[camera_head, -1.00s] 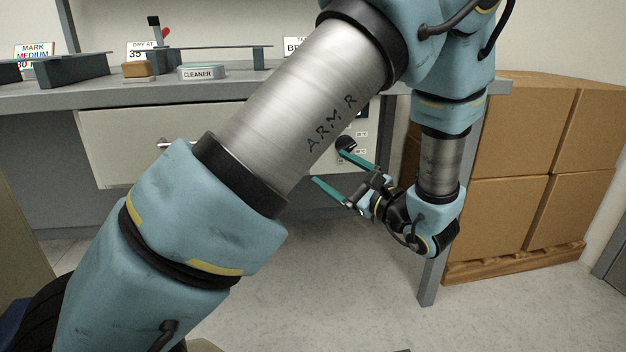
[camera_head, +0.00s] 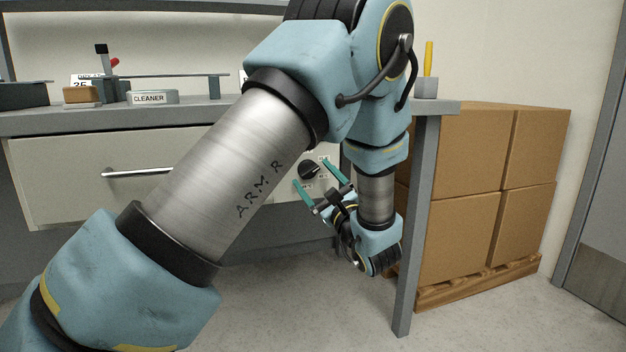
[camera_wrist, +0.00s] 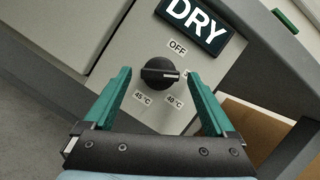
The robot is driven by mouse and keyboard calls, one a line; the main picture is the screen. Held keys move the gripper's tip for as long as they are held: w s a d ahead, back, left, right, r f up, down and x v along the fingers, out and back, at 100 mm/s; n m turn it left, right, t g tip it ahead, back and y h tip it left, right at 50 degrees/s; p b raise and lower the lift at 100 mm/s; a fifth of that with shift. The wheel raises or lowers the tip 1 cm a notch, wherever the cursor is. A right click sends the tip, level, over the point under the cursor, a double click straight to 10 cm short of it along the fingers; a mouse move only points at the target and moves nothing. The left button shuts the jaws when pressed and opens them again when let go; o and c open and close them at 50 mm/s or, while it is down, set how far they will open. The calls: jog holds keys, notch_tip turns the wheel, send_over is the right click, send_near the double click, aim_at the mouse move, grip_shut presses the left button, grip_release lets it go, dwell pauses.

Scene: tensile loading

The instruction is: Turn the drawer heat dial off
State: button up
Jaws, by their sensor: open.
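The black heat dial (camera_head: 309,170) is on the panel at the right of the drawer front (camera_head: 60,175). In the wrist view the dial (camera_wrist: 160,73) has a white mark pointing right, towards a label mostly hidden by the knob. My gripper (camera_head: 313,176) is open with green fingers. In the wrist view my gripper (camera_wrist: 160,76) has one finger on each side of the dial, with gaps. Whether the fingers reach the knob's depth is unclear.
A DRY sign (camera_wrist: 194,22) is above the dial. The drawer handle (camera_head: 137,173) is left of my arm. A table leg (camera_head: 415,230) stands just right of my gripper, with stacked cardboard boxes (camera_head: 470,150) behind. A CLEANER tin (camera_head: 152,97) is on the tabletop.

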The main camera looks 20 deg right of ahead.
jog(key=shift+w+r, duration=0.2)
jog(key=shift+w, duration=0.25)
jog(key=c, duration=1.4)
